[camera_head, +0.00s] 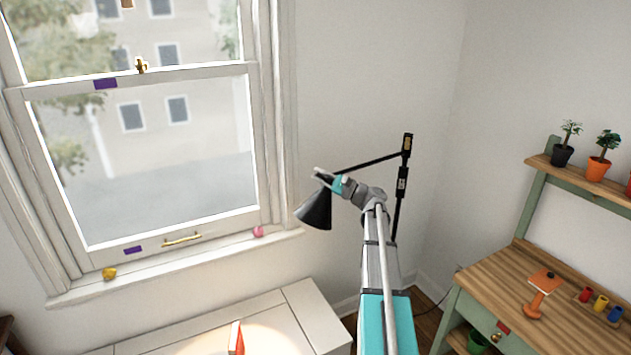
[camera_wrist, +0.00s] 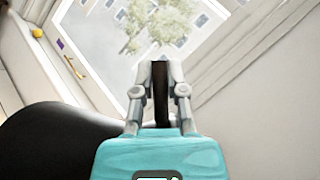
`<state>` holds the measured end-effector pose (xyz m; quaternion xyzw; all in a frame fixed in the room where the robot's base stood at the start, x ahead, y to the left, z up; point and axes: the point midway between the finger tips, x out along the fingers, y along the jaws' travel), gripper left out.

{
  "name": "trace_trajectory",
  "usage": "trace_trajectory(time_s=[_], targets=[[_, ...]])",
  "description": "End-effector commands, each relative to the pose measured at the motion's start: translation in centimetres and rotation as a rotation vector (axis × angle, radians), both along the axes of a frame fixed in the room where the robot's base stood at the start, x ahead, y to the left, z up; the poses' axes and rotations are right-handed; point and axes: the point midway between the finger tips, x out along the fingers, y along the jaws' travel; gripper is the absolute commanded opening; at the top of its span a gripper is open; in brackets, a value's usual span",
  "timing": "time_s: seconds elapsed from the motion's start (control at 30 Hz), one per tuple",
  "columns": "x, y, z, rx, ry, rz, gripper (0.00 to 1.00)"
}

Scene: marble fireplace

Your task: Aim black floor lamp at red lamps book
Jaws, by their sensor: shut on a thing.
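The black floor lamp (camera_head: 315,209) stands in the corner, with its cone shade hanging at the left end of a thin black arm. My gripper (camera_head: 326,178) is at the top of the shade. In the wrist view my gripper (camera_wrist: 160,90) is shut on a dark narrow part of the lamp (camera_wrist: 160,105). The black shade fills the lower left there. A red book (camera_head: 237,339) stands upright on the white cabinet below, cut off by the bottom edge. A warm pool of light lies on the cabinet top around the book. Its title cannot be read.
A sash window (camera_head: 145,160) with a sill fills the left, with a yellow ball (camera_head: 109,273) and a pink ball (camera_head: 258,231) on the sill. A wooden workbench (camera_head: 540,265) with small pots and plants stands at right. The white cabinet (camera_head: 290,300) is mostly clear.

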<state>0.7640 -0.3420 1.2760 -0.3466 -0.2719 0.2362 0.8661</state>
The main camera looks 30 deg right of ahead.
Motion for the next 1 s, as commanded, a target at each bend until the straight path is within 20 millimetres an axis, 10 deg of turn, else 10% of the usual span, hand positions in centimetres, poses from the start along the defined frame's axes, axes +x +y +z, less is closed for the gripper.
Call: trace_trajectory(time_s=[0.47, 0.5, 0.7, 1.0], targets=[[0.16, -0.09, 0.16, 0.028, 0.001, -0.002, 0.0], [0.15, -0.08, 0.16, 0.028, 0.001, -0.002, 0.18], [0.17, 0.01, 0.13, 0.027, 0.001, 0.0, 0.52], [0.18, 0.12, 0.12, 0.026, 0.002, 0.002, 0.52]])
